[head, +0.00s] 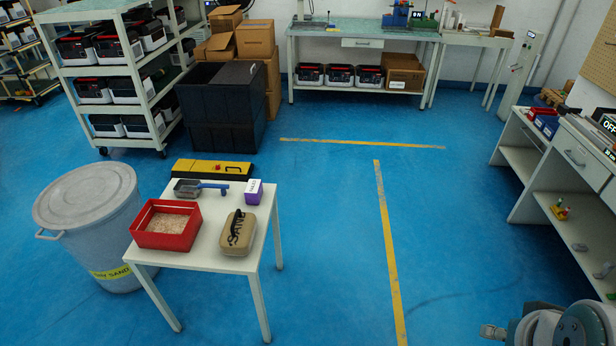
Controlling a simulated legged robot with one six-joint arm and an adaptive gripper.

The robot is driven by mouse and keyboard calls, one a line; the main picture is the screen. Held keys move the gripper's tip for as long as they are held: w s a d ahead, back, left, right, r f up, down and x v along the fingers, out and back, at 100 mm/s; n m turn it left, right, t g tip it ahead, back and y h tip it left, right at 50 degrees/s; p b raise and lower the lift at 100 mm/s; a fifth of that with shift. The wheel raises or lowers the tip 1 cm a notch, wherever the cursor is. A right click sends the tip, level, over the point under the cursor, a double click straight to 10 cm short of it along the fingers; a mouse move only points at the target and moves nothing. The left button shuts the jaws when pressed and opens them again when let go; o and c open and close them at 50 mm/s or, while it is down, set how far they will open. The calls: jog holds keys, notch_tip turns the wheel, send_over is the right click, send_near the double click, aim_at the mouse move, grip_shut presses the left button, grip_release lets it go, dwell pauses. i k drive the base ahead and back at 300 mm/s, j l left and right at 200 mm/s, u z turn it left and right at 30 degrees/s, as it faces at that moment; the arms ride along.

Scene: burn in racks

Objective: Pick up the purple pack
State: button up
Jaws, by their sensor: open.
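The purple pack (254,194) is a small box with a pale, marked top. It stands near the far right corner of a small white table (193,258). On the same table, a red tray (166,240) with grainy beige contents is at the front left. A tan bag with dark lettering and a dark handle (238,232) lies in front of the pack. A metal scoop with a blue handle (200,188) lies to the left of the pack. Part of my arm shows at the bottom right corner, well away from the table. My gripper is not visible.
A lidded grey bin (88,225) stands left of the table. A yellow and black case (213,169) lies behind it. Black crates (218,108) and a shelf rack (120,68) stand further back. A workbench (560,180) is at the right. The blue floor between is clear.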

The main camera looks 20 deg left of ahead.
aim_at(253, 191)
jog(key=i+l, duration=0.1)
jog(key=i, duration=0.3)
jog(key=i+l, duration=0.1)
jog(key=i, duration=0.35)
jog(key=i+j+u, duration=0.1)
jog(key=i+u, duration=0.65)
jog(key=u, duration=0.15)
jog(key=i+l+u, duration=0.2)
jog(key=u, duration=0.3)
jog(key=i+u, duration=0.25)
jog(key=u, duration=0.15)
jog(key=i+l+u, duration=0.15)
jog(key=u, duration=0.2)
jog(key=i+l+u, duration=0.2)
jog(key=u, duration=0.2)
jog(key=i+l+u, duration=0.7)
jog(key=l+u, duration=0.35)
jog(key=i+j, duration=0.05)
jog(key=j, duration=0.05)
